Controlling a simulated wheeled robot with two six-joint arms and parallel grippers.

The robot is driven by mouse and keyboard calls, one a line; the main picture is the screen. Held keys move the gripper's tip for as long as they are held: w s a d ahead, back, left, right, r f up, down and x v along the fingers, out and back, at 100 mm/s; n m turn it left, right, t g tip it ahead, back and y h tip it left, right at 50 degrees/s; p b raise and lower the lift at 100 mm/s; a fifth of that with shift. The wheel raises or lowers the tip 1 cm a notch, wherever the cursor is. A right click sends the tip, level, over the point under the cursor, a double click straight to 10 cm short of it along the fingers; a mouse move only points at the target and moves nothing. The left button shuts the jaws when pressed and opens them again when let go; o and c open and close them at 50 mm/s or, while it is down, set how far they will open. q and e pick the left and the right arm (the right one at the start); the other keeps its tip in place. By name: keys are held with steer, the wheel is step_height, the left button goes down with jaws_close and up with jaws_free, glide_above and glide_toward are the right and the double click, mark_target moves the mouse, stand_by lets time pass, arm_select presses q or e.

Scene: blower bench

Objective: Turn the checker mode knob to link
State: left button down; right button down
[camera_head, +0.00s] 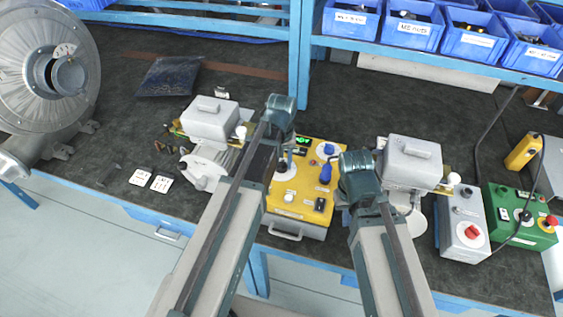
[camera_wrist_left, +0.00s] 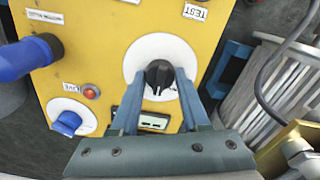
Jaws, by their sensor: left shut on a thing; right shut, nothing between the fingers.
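The yellow checker box (camera_head: 297,205) stands on the bench in the middle of the head view. In the left wrist view its black mode knob (camera_wrist_left: 158,76) sits on a white round dial (camera_wrist_left: 135,60), with a white mark toward the bottom of the picture. My left gripper (camera_wrist_left: 159,84) has its two fingers on either side of the knob, shut on it. In the head view my left arm covers the box's left side and hides its fingertips. My right gripper (camera_head: 347,197) is shut and empty at the box's right side, partly hidden by its own arm. I cannot read a link label.
Blue knobs (camera_head: 325,173) and a red button (camera_wrist_left: 91,92) are on the panel. A grey-white machine (camera_head: 210,118) stands left of the box, another (camera_head: 411,162) right. A grey box (camera_head: 466,228) and green box (camera_head: 524,222) lie further right. White cards (camera_head: 161,184) lie at left.

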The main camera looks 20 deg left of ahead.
arm_select(q)
steer(key=n, duration=0.4)
steer(key=shift+n, duration=0.4)
steer(key=n, duration=0.4)
steer(key=shift+n, duration=0.7)
steer(key=shift+c, duration=1.9)
jaws_free()
